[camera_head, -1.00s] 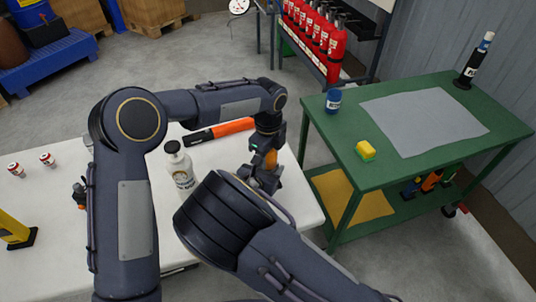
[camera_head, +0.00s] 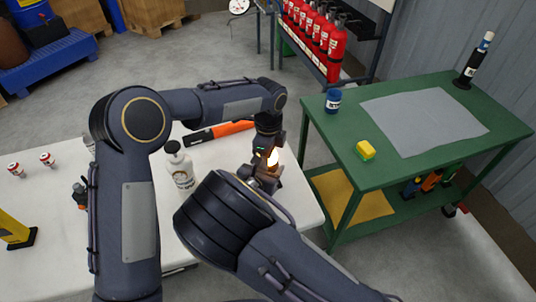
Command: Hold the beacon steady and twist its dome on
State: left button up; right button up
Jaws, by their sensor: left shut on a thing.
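My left gripper (camera_head: 268,150) points down over the right part of the white table and is shut on the beacon's orange dome (camera_head: 274,158). The dome glows bright yellow-orange between and beside the fingers. The beacon's lower part is mostly hidden by my grippers and arm. My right gripper (camera_head: 264,178) is low beside the beacon, largely covered by my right arm; whether its fingers are closed does not show. I cannot tell how far the dome is seated.
On the white table (camera_head: 55,195) are a white bottle with a black cap (camera_head: 181,168), an orange-and-black tool (camera_head: 220,132) and small red-and-white cans (camera_head: 47,159). A green bench (camera_head: 400,165) to the right holds a yellow block (camera_head: 365,150) and blue can (camera_head: 333,100).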

pick_arm(q)
jog(key=o, duration=1)
jog(key=shift+w+r, duration=0.1)
jog(key=shift+r, duration=3.95)
pick_arm(e)
jog(key=o, duration=1.3)
jog(key=shift+o, duration=0.2)
